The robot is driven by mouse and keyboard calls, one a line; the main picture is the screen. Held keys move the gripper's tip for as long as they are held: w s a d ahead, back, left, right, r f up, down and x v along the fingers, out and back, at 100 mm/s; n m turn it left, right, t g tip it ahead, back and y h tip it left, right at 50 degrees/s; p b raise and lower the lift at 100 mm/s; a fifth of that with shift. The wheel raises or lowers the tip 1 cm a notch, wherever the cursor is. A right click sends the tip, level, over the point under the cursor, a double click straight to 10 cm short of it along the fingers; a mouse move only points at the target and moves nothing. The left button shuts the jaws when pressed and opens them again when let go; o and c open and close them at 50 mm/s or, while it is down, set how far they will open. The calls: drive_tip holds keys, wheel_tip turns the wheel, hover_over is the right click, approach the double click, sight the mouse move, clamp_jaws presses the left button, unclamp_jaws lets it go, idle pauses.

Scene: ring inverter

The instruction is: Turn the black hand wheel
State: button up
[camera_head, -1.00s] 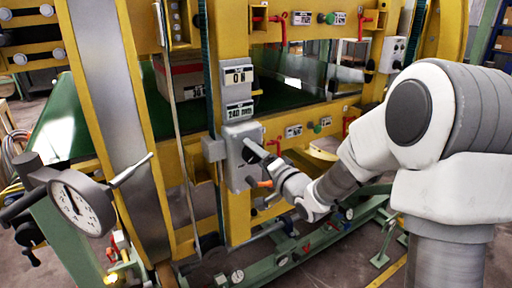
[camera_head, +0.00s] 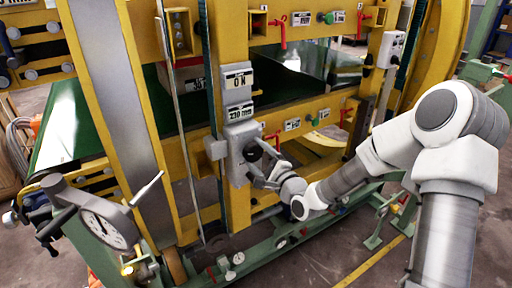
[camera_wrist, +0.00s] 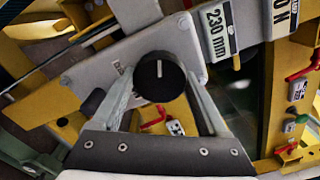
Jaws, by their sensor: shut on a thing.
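The black hand wheel (camera_wrist: 160,78) is a round knob with a pale line on its face. It sits on a grey box (camera_head: 238,165) fixed to the yellow post. My gripper (camera_wrist: 158,92) has its two fingers on either side of the knob, shut on it. In the head view the hand wheel (camera_head: 254,150) is a small dark spot at my gripper (camera_head: 262,163), partly hidden by the fingers. A plate marked 230 mm (camera_head: 240,113) is above the box, and it also shows in the wrist view (camera_wrist: 218,32).
A grey dial gauge with handles (camera_head: 104,229) stands at the lower left. Red levers (camera_head: 279,30) and a green button (camera_head: 324,114) are on the yellow frame. A green rail (camera_head: 270,256) runs along the floor below my arm. Open floor is at the lower right.

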drive_tip(key=m+p, duration=0.2)
drive_tip(key=m, duration=0.2)
drive_tip(key=shift+m, duration=0.4)
drive_tip(key=shift+p, duration=0.3)
drive_tip(key=o, duration=1.3)
drive_tip(key=shift+c, duration=0.2)
drive_tip(key=p+v, duration=0.3)
drive_tip(key=v, duration=1.4)
drive_tip(key=shift+p, duration=0.4)
drive_tip(key=shift+s+d, duration=0.1)
drive_tip(key=shift+s, duration=0.05)
